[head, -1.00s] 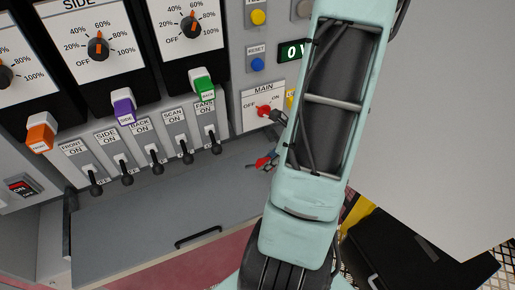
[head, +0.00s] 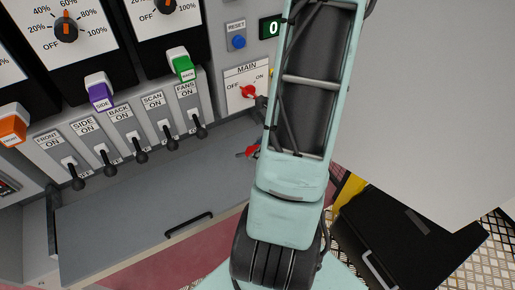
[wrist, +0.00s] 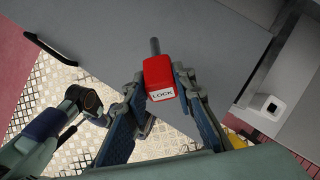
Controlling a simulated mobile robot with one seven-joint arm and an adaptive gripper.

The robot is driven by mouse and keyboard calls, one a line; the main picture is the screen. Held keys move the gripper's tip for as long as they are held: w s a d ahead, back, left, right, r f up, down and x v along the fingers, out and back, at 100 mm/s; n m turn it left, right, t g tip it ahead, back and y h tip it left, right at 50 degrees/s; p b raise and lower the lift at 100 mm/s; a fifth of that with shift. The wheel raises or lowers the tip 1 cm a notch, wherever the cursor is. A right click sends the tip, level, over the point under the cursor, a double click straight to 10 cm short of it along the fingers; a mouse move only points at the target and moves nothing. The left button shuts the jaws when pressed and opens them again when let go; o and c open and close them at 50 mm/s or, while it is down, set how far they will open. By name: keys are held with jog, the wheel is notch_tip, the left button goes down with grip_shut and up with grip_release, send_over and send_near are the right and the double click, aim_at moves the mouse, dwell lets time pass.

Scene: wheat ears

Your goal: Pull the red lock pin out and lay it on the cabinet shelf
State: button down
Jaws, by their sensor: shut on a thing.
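The red lock pin (wrist: 158,72) is a red block marked LOCK with a grey shaft pointing up in the wrist view. My gripper (wrist: 158,80) is shut on the red block, one finger on each side. The shaft's end shows against the grey surface, with no socket around it; the gap to that surface is hard to tell. In the head view the pin is a small red patch (head: 252,152) beside my arm, which hides most of the gripper. The grey cabinet shelf (head: 130,205) lies below the switch row, bare in its visible part.
A red MAIN knob (head: 248,92) and several black switch levers (head: 140,153) stick out above the shelf. A dark handle (head: 190,225) is at the shelf's front edge. A black case (head: 410,235) stands at the lower right on the patterned floor.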

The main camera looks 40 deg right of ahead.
jog(key=shift+f+b, duration=2.4)
jog(key=shift+f, duration=0.45)
jog(key=c, duration=1.5)
grip_release()
jog(key=shift+c, duration=0.2)
jog(key=shift+r, duration=0.15)
jog(key=v, duration=1.2)
jog(key=shift+s, duration=0.1)
